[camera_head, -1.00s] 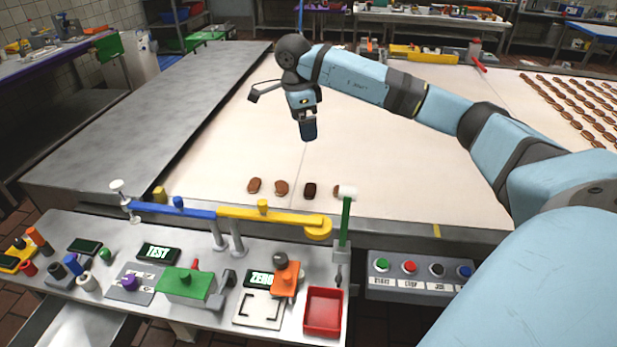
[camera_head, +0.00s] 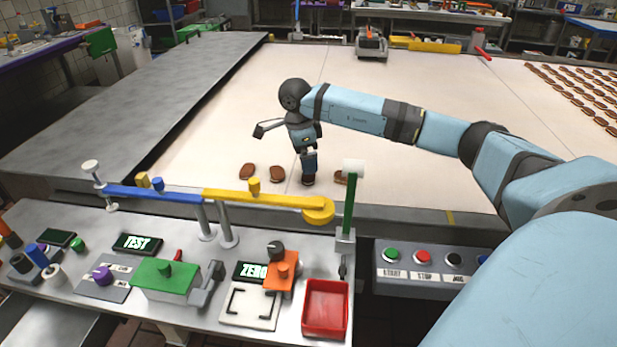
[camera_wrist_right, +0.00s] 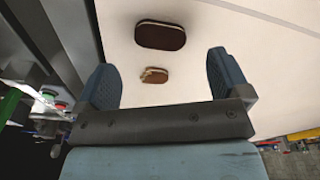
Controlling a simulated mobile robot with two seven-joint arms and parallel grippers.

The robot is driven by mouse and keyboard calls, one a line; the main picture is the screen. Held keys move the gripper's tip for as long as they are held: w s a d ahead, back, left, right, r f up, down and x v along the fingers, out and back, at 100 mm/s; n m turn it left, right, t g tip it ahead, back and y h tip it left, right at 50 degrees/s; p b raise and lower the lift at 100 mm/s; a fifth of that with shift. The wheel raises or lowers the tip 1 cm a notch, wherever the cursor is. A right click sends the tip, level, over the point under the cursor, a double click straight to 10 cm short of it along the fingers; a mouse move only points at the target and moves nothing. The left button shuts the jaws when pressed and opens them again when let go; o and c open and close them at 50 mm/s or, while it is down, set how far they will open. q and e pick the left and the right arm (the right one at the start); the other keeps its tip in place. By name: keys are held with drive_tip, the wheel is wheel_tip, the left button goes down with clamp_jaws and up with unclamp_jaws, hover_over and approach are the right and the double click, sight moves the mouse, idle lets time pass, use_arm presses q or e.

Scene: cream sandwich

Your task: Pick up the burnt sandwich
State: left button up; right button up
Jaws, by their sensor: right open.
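The burnt sandwich (camera_head: 307,181) is the darkest of a short row on the pale belt. In the head view my right gripper (camera_head: 309,168) is right above it and hides most of it. In the right wrist view the dark sandwich (camera_wrist_right: 160,36) lies beyond the fingertips, not between the fingers. My right gripper (camera_wrist_right: 163,80) is open there, one finger at each side, with nothing held. A smaller, lighter sandwich piece (camera_wrist_right: 154,75) shows between the fingers in that view. My left gripper is out of view.
Two brown sandwiches (camera_head: 247,171) (camera_head: 277,173) lie left of the burnt one; the lighter piece (camera_head: 341,178) lies right, partly behind a white-topped green post (camera_head: 348,205). A blue and yellow bar (camera_head: 262,199) runs along the near edge.

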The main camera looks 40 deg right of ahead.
drive_tip(key=shift+s+d+f, duration=0.1)
drive_tip(key=shift+d+f, duration=0.1)
drive_tip(key=shift+f, duration=1.2)
drive_tip(key=shift+s+d+f, duration=0.1)
drive_tip(key=shift+d+f, duration=0.1)
drive_tip(key=shift+f, duration=1.15)
drive_tip(key=c, duration=1)
